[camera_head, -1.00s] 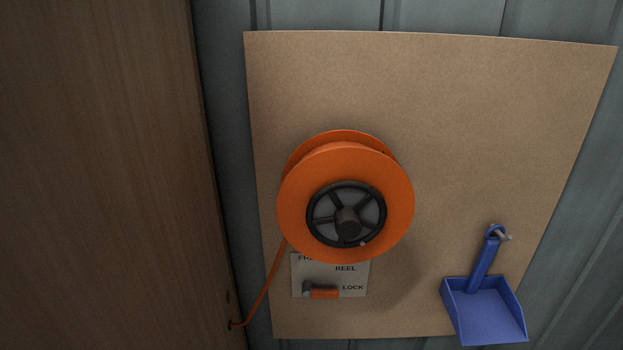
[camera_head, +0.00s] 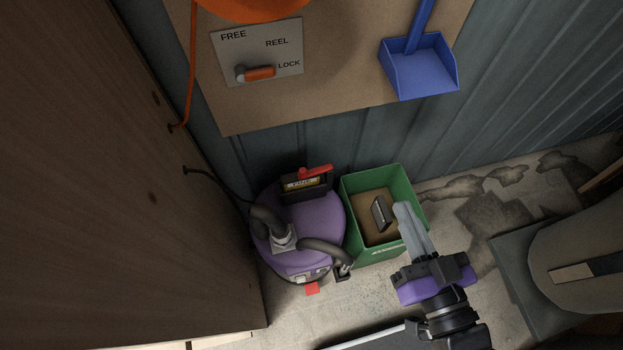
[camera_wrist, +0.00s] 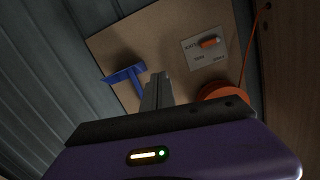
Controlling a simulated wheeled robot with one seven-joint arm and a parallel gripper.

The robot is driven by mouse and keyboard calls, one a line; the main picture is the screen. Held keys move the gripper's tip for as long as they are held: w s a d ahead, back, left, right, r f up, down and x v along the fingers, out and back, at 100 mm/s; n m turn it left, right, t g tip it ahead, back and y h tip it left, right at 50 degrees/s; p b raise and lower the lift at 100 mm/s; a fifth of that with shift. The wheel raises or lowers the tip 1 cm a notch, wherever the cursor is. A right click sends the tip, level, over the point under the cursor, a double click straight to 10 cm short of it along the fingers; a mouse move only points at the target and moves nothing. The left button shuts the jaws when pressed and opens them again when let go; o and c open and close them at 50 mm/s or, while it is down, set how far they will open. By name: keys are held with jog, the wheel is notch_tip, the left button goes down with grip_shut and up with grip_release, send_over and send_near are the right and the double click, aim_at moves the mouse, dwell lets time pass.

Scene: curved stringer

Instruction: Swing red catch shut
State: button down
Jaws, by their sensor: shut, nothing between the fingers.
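A purple canister machine (camera_head: 322,222) stands on the floor below the board. A black block with a yellow label (camera_head: 302,188) sits on its top, and a red bar, perhaps the catch, (camera_head: 316,171) lies across the block's upper edge, slightly tilted. A second small red piece (camera_head: 311,288) shows low at the machine's front. I cannot tell for certain which is the catch. My gripper (camera_head: 404,206) is shut and empty, in front of the green bin and right of the machine, apart from both red parts. In the wrist view my gripper (camera_wrist: 159,76) points toward the board; neither red part shows.
A green bin (camera_head: 386,256) with a dark block (camera_head: 380,213) inside stands right of the machine. A wooden panel (camera_head: 130,200) closes the left side. Above hang a blue dustpan (camera_head: 420,70), an orange reel (camera_wrist: 222,92) and an orange lever (camera_head: 260,73) pointing toward LOCK.

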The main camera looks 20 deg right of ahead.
jog(key=w+a+f+m+g+y+b, duration=0.1)
jog(key=w+f+m+g+b, duration=0.3)
jog(key=w+f, duration=0.6)
jog(key=m+g+y, duration=0.3)
jog(key=m+g, duration=0.1)
jog(key=m, duration=0.4)
send_near(304, 172)
notch_tip(304, 172, down, 5)
jog(key=w, duration=0.1)
jog(key=w+a, duration=0.1)
jog(key=shift+w+a+b, duration=0.1)
jog(key=shift+w+b, duration=0.2)
jog(key=shift+w+a+f, duration=0.1)
jog(key=shift+w+a, duration=0.05)
jog(key=shift+w, duration=0.3)
jog(key=shift+w+a+p, duration=0.3)
jog(key=shift+w+a, duration=0.05)
jog(key=shift+w, duration=0.45)
